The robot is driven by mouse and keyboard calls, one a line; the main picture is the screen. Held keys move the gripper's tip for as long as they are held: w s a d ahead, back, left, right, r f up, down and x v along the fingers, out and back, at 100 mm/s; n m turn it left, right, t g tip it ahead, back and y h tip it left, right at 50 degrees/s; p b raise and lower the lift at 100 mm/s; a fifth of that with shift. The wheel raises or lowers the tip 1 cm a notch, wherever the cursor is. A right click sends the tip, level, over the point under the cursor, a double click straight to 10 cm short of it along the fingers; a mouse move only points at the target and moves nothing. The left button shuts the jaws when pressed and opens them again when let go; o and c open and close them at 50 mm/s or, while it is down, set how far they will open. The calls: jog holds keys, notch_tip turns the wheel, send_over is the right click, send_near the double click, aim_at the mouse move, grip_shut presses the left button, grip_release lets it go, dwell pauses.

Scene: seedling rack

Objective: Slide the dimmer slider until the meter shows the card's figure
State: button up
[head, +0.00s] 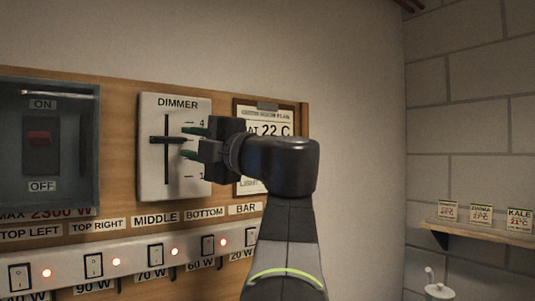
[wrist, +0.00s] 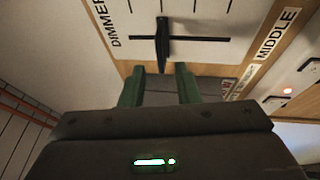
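The dimmer plate (head: 150,180) is white, with a vertical slot and a scale marked 4 near the top and 1 near the bottom. Its dark slider knob (head: 167,139) sits somewhat above the slot's middle. My gripper (head: 188,142) is in front of the plate, fingers open, one above and one below the knob's level. In the wrist view the knob (wrist: 162,50) points between the green fingertips, with gaps on both sides; contact cannot be told. The card (head: 272,116) reads "22 C"; its lower "LIGHT" line is mostly hidden by my gripper. No meter reading is discernible.
A glass-fronted box (head: 88,150) with a red ON/OFF switch is left of the dimmer. Below runs a strip (head: 130,258) of several rocker switches with lit red lamps. A shelf (head: 480,232) with seed cards is at the right.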

aim_at(175, 139)
jog(key=b+v, duration=0.1)
jog(key=v, duration=0.6)
jog(key=shift+s+d, duration=0.15)
jog(key=shift+d, duration=0.2)
jog(key=shift+a, duration=0.15)
jog(key=shift+p+x, duration=1.2)
jog(key=shift+x, duration=5.55)
